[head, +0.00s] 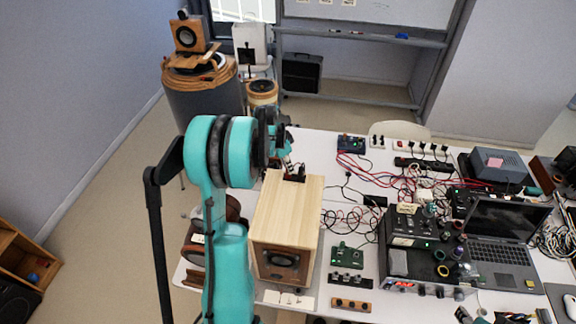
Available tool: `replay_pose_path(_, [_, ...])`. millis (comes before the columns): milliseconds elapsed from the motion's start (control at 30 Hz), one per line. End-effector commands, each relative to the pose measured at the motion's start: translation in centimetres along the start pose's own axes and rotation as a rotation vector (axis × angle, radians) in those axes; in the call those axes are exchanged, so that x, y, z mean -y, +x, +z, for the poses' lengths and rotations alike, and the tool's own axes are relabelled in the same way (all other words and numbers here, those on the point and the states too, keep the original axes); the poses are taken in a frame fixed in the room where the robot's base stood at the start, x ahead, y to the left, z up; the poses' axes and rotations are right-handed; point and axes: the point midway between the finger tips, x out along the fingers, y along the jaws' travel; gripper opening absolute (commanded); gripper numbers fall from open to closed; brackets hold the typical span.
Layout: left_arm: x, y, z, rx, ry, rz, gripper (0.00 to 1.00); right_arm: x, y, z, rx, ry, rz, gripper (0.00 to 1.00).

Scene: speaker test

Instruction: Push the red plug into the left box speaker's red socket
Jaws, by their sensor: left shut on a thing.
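A light wooden box speaker (289,208) stands on the white table, its driver side facing me. Its far side, and any red socket there, is hidden. My left arm reaches in past the speaker's left side. My left gripper (294,172) is at the far top edge of the speaker, small and partly hidden by my own wrist. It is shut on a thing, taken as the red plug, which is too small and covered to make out. I cannot tell whether the plug touches the socket. My right gripper is not in view.
Right of the speaker are red and black cables (352,218), a green circuit board (346,257), an amplifier-like unit (412,262) and a laptop (498,255). A power strip (423,164) lies farther back. Brown round items (232,208) lie left of the speaker.

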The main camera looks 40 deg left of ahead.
Motion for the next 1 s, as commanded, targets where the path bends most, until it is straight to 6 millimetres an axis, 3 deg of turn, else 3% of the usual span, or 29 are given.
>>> replay_pose_path(267, [0.0, 0.6, 0.2, 0.001, 0.000, 0.000, 0.00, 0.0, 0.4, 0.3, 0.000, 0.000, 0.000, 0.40])
replay_pose_path(300, [0.0, 0.6, 0.2, 0.001, 0.000, 0.000, 0.18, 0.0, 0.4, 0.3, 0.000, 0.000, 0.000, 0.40])
replay_pose_path(400, [0.0, 0.5, 0.2, 0.001, 0.000, 0.000, 0.40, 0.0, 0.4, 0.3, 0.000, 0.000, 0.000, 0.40])
replay_pose_path(767, [0.0, 0.3, 0.1, 0.000, 0.000, 0.000, 0.40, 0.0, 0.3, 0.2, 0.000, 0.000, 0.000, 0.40])
replay_pose_path(1000, [0.0, -1.0, -0.3, 0.000, 0.000, 0.000, 0.40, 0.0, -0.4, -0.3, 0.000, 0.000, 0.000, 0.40])
